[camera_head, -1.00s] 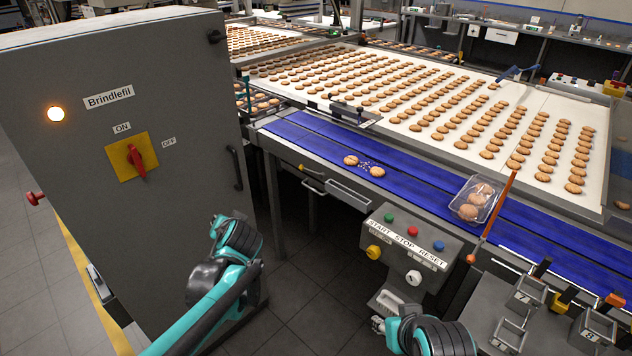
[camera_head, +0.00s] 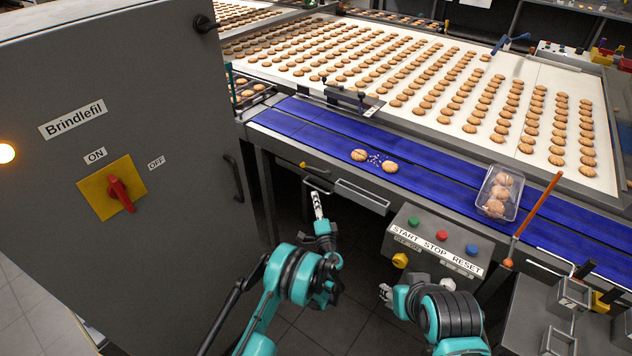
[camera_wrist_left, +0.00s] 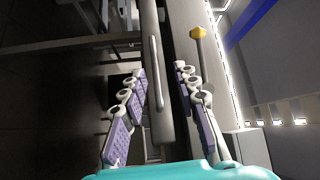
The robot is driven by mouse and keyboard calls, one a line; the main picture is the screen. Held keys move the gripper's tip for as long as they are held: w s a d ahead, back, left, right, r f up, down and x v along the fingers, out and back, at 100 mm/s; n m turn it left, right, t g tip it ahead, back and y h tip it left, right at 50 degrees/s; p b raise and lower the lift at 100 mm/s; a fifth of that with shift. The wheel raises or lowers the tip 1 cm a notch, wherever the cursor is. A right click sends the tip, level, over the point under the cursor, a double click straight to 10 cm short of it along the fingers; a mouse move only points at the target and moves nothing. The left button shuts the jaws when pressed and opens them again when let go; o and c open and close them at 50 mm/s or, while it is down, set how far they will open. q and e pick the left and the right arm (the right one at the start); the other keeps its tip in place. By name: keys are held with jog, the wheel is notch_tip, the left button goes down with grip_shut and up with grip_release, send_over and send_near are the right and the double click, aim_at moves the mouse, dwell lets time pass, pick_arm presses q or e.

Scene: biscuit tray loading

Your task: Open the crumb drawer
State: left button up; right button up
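In the left wrist view the long handle bar (camera_wrist_left: 157,85) runs up the middle. A yellow knob (camera_wrist_left: 198,32) sits right of the bar. My right gripper (camera_head: 385,292) is low, beside the control box; its fingers are too small to read.
The START/STOP/RESET box (camera_head: 436,247) stands further right. The Brindlefil cabinet (camera_head: 130,90) fills the left. Two biscuits (camera_head: 374,161) with crumbs and a clear biscuit pack (camera_head: 497,192) are on the blue belt (camera_head: 440,182).

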aim_at(315, 187)
pick_arm(q)
jog(key=shift+h, duration=0.3)
jog(key=w, duration=0.2)
jog(key=w+b, duration=0.1)
jog(key=w, duration=0.2)
jog(key=w+b, duration=0.1)
jog(key=w, duration=0.1)
jog(key=shift+w+a, duration=0.25)
jog(key=shift+t, duration=0.3)
jog(key=shift+c, duration=0.4)
grip_shut()
